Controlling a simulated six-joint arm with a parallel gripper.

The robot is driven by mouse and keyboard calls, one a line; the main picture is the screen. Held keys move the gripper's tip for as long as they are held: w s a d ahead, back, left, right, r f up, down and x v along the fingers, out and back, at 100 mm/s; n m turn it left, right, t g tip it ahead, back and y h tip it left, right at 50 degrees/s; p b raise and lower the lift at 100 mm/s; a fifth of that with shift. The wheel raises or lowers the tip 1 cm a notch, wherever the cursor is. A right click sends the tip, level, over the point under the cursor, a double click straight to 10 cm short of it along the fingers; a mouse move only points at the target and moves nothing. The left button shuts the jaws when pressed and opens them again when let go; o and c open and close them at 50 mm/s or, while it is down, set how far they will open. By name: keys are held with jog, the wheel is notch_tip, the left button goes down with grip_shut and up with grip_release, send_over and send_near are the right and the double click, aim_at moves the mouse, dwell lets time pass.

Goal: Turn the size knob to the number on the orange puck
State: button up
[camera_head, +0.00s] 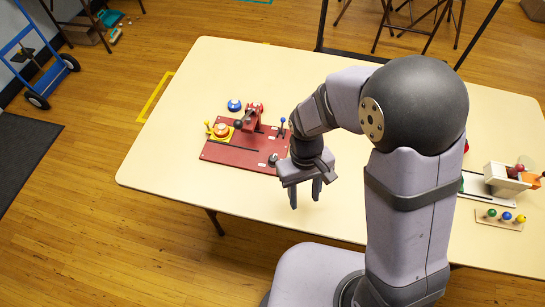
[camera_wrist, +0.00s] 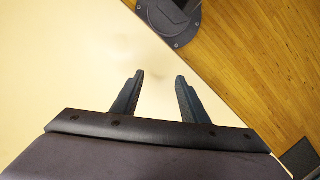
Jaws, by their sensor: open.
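A dark red machine board (camera_head: 232,155) lies on the left half of the table in the head view. An orange puck (camera_head: 221,129) sits in a yellow holder at its left end; its number is too small to read. A small dark knob (camera_head: 273,158) is at the board's right front, probably the size knob; its setting cannot be read. My gripper (camera_head: 305,200) is open and empty, to the right of and in front of the board, pointing down. In the wrist view my gripper (camera_wrist: 160,76) shows its two fingers apart above bare table, with no task object there.
At the table's right are a white box device (camera_head: 505,178) and a rack of colored balls (camera_head: 500,218). The table's front left is clear.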

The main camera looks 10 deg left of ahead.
aim_at(273, 157)
jog(key=w+a+n, duration=0.1)
jog(key=w+a, duration=0.1)
jog(key=w+a+f+n, duration=0.1)
jog(key=w+a+n, duration=0.2)
jog(key=w+a, duration=0.1)
jog(key=a, duration=0.1)
jog(key=shift+a+f+n+t, duration=0.1)
jog(key=shift+f+n+t, duration=0.1)
jog(key=shift+n+t, duration=0.2)
jog(key=w+a+r+n, duration=0.2)
jog(key=w+n, duration=0.1)
jog(key=w+a+r+n+t+y, duration=0.1)
jog(key=w, duration=0.1)
jog(key=shift+w+a+n, duration=0.1)
jog(key=shift+a+n, duration=0.05)
jog(key=shift+n, duration=0.15)
jog(key=n, duration=0.1)
jog(key=w+a+r+n, duration=0.1)
jog(key=n, duration=0.2)
jog(key=shift+w+a+r+t, duration=0.2)
jog(key=shift+w+r+t, duration=0.1)
jog(key=shift+w+r, duration=0.1)
jog(key=n, duration=0.3)
jog(key=shift+s+d+n, duration=0.15)
jog(key=shift+s+n, duration=0.05)
jog(key=shift+n, duration=0.2)
jog(key=n, duration=0.3)
jog(key=shift+s+d, duration=0.1)
jog(key=shift+f, duration=0.15)
